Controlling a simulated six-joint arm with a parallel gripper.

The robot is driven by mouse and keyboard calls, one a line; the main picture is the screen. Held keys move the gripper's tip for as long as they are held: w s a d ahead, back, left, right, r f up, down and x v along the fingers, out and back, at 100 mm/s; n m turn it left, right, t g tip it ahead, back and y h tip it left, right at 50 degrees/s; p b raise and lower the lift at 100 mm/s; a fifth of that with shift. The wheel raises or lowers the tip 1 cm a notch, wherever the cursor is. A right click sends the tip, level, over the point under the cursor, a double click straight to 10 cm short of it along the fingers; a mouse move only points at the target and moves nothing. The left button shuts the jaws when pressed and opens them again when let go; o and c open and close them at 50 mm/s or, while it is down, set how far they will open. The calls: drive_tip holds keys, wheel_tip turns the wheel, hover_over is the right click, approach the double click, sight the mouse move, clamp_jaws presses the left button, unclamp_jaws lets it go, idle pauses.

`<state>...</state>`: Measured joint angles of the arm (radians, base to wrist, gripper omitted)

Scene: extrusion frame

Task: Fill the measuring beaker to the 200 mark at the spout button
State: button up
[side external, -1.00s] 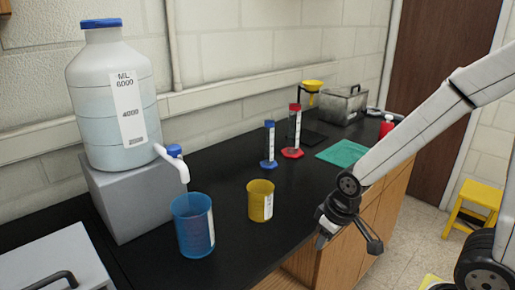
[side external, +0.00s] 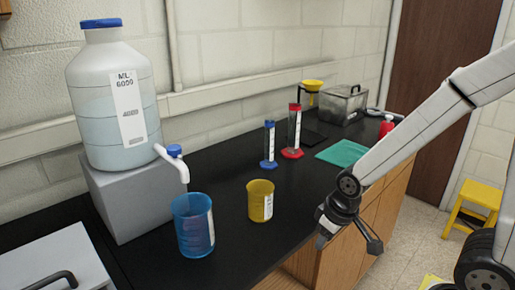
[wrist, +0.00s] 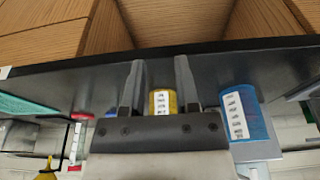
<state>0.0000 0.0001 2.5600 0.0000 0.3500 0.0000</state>
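A large white jug (side external: 112,100) marked in ML holds pale liquid and has a spout (side external: 182,172) with a blue button (side external: 174,150) on top. A blue beaker (side external: 193,225) with a white scale label stands upright just below the spout; its liquid level cannot be made out. A yellow beaker (side external: 261,201) stands to its right. My gripper (side external: 349,236) is open and empty at the bench's front edge, apart from both beakers. In the wrist view, the yellow beaker (wrist: 160,101) shows between my finger tips (wrist: 160,72), and the blue beaker (wrist: 244,112) is to the right.
The jug stands on a grey block (side external: 140,195). Blue (side external: 269,145) and red (side external: 294,132) cylinders, a green cloth (side external: 342,152) and a metal box (side external: 344,104) are farther back on the black bench. A grey lidded box (side external: 55,265) is at front left.

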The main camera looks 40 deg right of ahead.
drive_tip(key=shift+c, duration=0.3)
drive_tip(key=c, duration=0.3)
drive_tip(key=shift+w+r, duration=0.1)
clamp_jaws()
drive_tip(key=w+a+r+t, duration=0.2)
drive_tip(key=w+a+r, duration=0.2)
drive_tip(key=w+r, duration=0.3)
drive_tip(key=w+a+r+t, duration=0.1)
drive_tip(key=w+a+r, duration=0.2)
drive_tip(key=w+r, duration=0.35)
drive_tip(key=w+a+r+t, duration=0.1)
drive_tip(key=w+a+r, duration=0.2)
drive_tip(key=r, duration=0.6)
drive_tip(key=w+a+r+t, duration=0.2)
drive_tip(key=w+a+r, duration=0.2)
drive_tip(key=r, duration=0.5)
drive_tip(key=shift+w+a, duration=0.15)
drive_tip(key=shift+a, duration=1.2)
